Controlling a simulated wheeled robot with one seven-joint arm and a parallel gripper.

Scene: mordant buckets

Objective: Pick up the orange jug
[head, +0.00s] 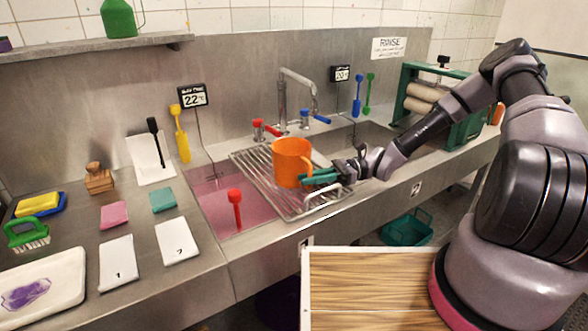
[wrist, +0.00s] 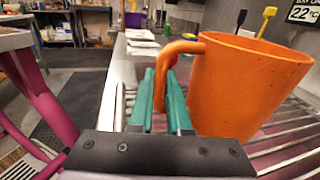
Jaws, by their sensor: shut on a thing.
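The orange jug (head: 291,161) stands upright on the wire drainer rack (head: 246,158) over the sink in the head view. In the wrist view the jug (wrist: 246,85) fills the right side, with its handle (wrist: 182,47) pointing left toward my fingers. My gripper (head: 306,180) reaches in from the right, low beside the jug. Its green fingers (wrist: 167,95) are shut on the jug's handle in the wrist view. The lower end of the handle is partly hidden behind the fingers.
A pink-filled basin (head: 215,205) with a red tool (head: 235,205) lies left of the rack. The tap (head: 300,95) with red and blue handles stands behind. A rack rail (head: 322,197) runs just below my gripper. A wooden-topped surface (head: 370,285) is in front.

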